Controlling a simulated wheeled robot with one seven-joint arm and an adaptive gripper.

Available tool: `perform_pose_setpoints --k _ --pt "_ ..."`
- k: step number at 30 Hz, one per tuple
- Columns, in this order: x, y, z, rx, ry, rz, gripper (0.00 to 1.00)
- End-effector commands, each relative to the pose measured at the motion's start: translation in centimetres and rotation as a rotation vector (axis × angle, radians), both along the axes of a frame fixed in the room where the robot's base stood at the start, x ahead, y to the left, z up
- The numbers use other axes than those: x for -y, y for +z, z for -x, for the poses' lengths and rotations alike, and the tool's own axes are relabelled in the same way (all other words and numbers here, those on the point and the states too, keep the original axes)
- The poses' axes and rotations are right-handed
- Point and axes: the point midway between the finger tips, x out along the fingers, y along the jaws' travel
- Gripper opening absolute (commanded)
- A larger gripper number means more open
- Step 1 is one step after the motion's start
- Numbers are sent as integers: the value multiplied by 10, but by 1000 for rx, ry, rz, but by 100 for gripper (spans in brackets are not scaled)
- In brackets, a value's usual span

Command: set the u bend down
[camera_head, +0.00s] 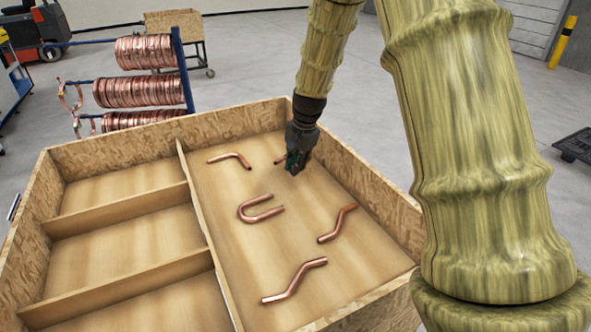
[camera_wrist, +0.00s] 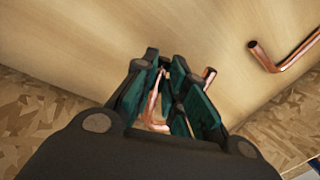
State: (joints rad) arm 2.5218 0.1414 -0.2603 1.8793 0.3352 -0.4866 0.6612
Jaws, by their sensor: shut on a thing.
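My gripper (camera_head: 297,162) is low over the far end of the large right compartment of the wooden bin. It is shut on a copper piece, mostly hidden by the fingers, that looks like a u bend. In the wrist view the held u bend (camera_wrist: 153,108) shows between the green finger pads (camera_wrist: 165,95), and one end sticks out to their right. I cannot tell whether it touches the bin floor. Another u bend (camera_head: 262,210) lies on the floor nearer the front, apart from my gripper.
An elbow tube (camera_head: 231,158) lies left of my gripper. Two offset tubes (camera_head: 338,223) (camera_head: 294,281) lie toward the front. A divider (camera_head: 196,215) separates the empty left compartments. The bin's far and right walls (camera_head: 365,180) stand close to my gripper.

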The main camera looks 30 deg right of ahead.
Motion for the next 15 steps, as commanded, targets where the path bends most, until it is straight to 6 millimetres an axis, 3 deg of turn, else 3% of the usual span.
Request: perform_pose_setpoints --k 7,15 --pt "-2 -26 2 -5 2 -2 0" --pt "-2 -31 1 -2 1 -1 0"
